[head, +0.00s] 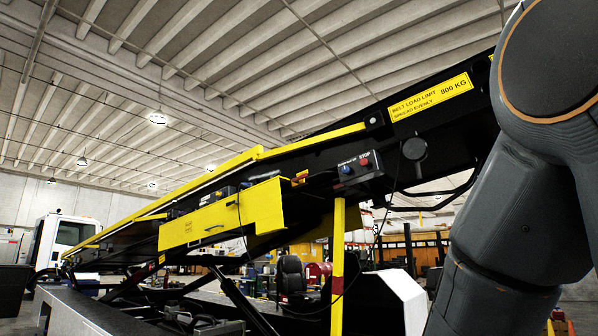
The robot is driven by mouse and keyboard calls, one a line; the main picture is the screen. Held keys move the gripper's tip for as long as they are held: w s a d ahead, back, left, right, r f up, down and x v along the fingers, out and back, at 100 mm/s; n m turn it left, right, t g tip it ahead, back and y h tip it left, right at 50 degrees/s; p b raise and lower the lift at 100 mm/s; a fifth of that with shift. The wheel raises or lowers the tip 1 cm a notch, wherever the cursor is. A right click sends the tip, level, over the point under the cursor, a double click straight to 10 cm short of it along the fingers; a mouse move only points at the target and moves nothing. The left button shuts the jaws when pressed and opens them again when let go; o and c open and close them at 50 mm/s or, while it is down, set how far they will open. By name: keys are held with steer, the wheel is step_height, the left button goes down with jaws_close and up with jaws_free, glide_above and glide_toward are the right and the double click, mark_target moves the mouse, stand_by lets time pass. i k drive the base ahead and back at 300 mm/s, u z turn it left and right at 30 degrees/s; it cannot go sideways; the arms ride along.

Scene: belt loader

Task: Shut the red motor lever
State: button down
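I cannot make out a red motor lever for certain. A small red and orange part (300,177) shows under the belt frame, too small to identify. To its right is a dark control box (358,168) with a blue knob (347,170) and a red button (364,162) below the word STOP. A yellow panel (205,222) with a dark handle hangs under the frame at the left. My gripper is out of the picture; only my grey arm fills the right side.
The inclined belt loader frame (437,125) crosses from lower left to upper right, with a yellow load-limit label (431,97). A yellow post (338,265) stands under it. A black seat (291,273) and white housing (411,300) are below. A white truck cab (70,235) is behind at left.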

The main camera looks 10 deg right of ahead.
mark_target(297, 179)
steer(key=u, duration=0.5)
steer(key=i, duration=0.75)
steer(key=u, duration=0.65)
steer(key=i, duration=1.1)
steer(key=z, duration=0.65)
steer(key=i, duration=0.9)
steer(key=z, duration=0.75)
